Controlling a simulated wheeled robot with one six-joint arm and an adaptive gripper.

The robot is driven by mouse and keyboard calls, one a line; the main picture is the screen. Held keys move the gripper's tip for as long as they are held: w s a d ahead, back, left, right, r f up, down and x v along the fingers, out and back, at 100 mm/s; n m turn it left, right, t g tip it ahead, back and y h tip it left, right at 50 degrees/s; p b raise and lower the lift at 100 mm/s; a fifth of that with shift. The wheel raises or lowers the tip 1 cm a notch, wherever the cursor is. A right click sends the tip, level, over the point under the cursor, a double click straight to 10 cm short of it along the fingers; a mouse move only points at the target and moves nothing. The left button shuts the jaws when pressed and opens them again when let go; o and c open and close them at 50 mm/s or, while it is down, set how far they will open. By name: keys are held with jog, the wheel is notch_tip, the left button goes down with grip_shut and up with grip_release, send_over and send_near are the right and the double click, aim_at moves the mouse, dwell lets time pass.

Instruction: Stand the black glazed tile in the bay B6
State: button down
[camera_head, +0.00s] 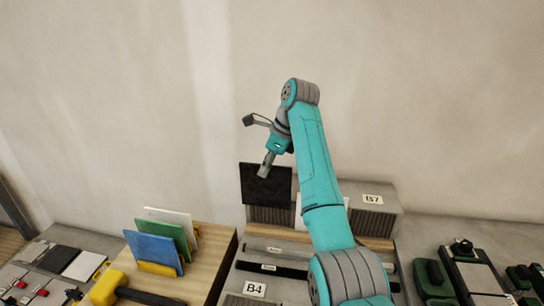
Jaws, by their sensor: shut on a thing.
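The black glazed tile (266,188) is upright, its broad face towards me. My gripper (266,166) is shut on its top edge. The tile stands above or in front of the ribbed grey rack (268,214) at the back; I cannot tell whether they touch. The rack's label B7 (373,199) shows on the right. No B6 label can be read; my arm covers the middle of the rack, where part of a white thing (298,214) shows.
A label B4 (254,289) marks a nearer bay. On the left, blue (153,250), green and white tiles stand on a wooden block (207,262), near a yellow-headed mallet (106,287). Dark green tools (432,278) lie at right. The wall behind is bare.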

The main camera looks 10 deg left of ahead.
send_near(262, 206)
jog(key=shift+x, duration=2.35)
jog(key=shift+w+d, duration=0.1)
jog(key=shift+w, duration=0.1)
jog(key=shift+w, duration=0.35)
jog(key=shift+f, duration=0.3)
dwell(1.2)
jog(key=c, duration=1.2)
grip_release()
